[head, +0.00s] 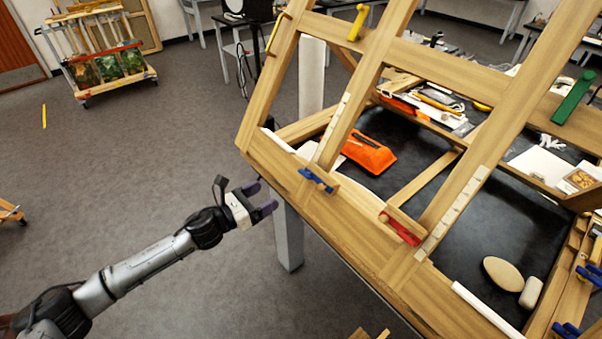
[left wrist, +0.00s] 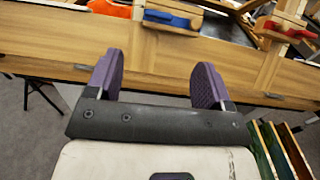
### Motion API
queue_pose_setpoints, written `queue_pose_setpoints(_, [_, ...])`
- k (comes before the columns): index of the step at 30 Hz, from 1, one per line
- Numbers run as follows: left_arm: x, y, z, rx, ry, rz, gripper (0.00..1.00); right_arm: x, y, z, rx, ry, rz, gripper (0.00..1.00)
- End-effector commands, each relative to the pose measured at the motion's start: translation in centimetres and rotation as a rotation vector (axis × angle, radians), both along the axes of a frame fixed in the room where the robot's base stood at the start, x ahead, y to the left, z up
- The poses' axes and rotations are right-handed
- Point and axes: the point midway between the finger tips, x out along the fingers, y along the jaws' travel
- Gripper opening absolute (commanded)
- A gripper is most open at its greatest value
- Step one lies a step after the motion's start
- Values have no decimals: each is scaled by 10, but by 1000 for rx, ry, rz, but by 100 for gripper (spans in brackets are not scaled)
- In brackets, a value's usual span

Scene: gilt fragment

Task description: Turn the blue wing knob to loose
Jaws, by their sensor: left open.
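The blue wing knob (head: 316,180) sits on a small wooden block on the lower rail of the slanted wooden frame. It also shows near the top of the left wrist view (left wrist: 167,18), lying lengthwise along the rail. My left gripper (head: 262,197) is open and empty, left of the frame's lower rail and apart from the knob. In the left wrist view, its two purple fingers (left wrist: 157,72) point toward the rail, with the knob beyond them. My right gripper is not in view.
A red wing knob (head: 401,230) sits farther right on the same rail. A yellow knob (head: 357,22) and a green one (head: 573,98) are on the upper frame. An orange object (head: 369,153) lies on the dark table behind. Open floor lies left.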

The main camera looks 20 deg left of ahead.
Motion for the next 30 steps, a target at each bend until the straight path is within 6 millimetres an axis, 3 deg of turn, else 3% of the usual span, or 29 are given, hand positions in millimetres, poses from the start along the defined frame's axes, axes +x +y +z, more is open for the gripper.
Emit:
queue_pose_setpoints(8, [21, -13, 2, 30, -21, 1, 74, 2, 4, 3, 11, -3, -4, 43])
queue_pose_setpoints(21, [90, -54, 1, 30, -19, 2, 74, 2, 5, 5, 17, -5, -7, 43])
queue_pose_setpoints(30, [114, -68, 0, 30, -18, 2, 74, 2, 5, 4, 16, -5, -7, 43])
